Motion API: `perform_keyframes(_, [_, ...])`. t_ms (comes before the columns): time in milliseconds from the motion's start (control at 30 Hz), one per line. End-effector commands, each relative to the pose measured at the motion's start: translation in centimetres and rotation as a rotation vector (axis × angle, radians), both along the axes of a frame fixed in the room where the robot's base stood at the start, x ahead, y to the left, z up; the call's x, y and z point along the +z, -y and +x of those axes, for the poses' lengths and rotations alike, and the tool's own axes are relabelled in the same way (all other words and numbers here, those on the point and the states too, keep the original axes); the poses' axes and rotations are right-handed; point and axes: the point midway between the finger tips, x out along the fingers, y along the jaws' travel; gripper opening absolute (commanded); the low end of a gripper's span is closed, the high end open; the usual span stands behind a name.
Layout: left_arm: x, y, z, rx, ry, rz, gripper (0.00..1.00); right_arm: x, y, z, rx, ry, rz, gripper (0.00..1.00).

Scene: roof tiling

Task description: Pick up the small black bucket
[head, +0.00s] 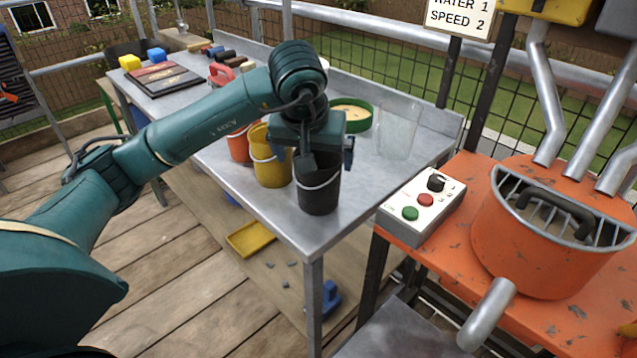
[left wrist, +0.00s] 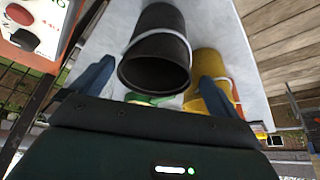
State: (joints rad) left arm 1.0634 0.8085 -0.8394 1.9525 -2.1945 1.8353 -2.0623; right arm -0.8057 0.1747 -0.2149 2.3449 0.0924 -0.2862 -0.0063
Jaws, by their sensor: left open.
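The small black bucket (head: 318,190) stands upright on the grey metal table (head: 300,228), near its front right corner. It has a light wire handle across its front. My left gripper (head: 312,160) is over the bucket, pointing down, with its fingers apart and part of the bucket's rim hidden behind it. In the left wrist view the bucket (left wrist: 158,50) lies between and beyond the two blue fingers of my left gripper (left wrist: 155,85), and its dark open mouth faces the camera. I see no contact between fingers and bucket. My right gripper is in neither view.
A yellow bucket (head: 270,168) stands close left of the black one, with an orange bucket (head: 239,147) beyond it. A green round container (head: 352,115) and a clear container (head: 397,133) stand behind. An orange mixer (head: 545,235) and control box (head: 422,205) are at right.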

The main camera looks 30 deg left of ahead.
Motion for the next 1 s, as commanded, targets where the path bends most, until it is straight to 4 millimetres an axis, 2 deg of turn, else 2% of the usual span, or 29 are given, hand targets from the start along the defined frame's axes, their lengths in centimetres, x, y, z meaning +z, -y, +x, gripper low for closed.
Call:
perform_keyframes(200, [-3.1,0.1,1.5,-0.001,-0.005,-0.003,1.00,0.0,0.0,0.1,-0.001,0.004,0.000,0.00])
perform_keyframes(300, [-4.0,0.0,1.9,0.000,-0.003,-0.002,1.00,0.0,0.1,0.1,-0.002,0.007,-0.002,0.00])
perform_keyframes(600, [-4.3,-0.1,2.1,-0.002,-0.001,-0.002,0.99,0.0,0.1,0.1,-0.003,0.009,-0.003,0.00])
perform_keyframes(1000, [-4.2,-0.1,2.0,-0.002,-0.001,-0.002,0.66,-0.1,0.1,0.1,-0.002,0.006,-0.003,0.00])
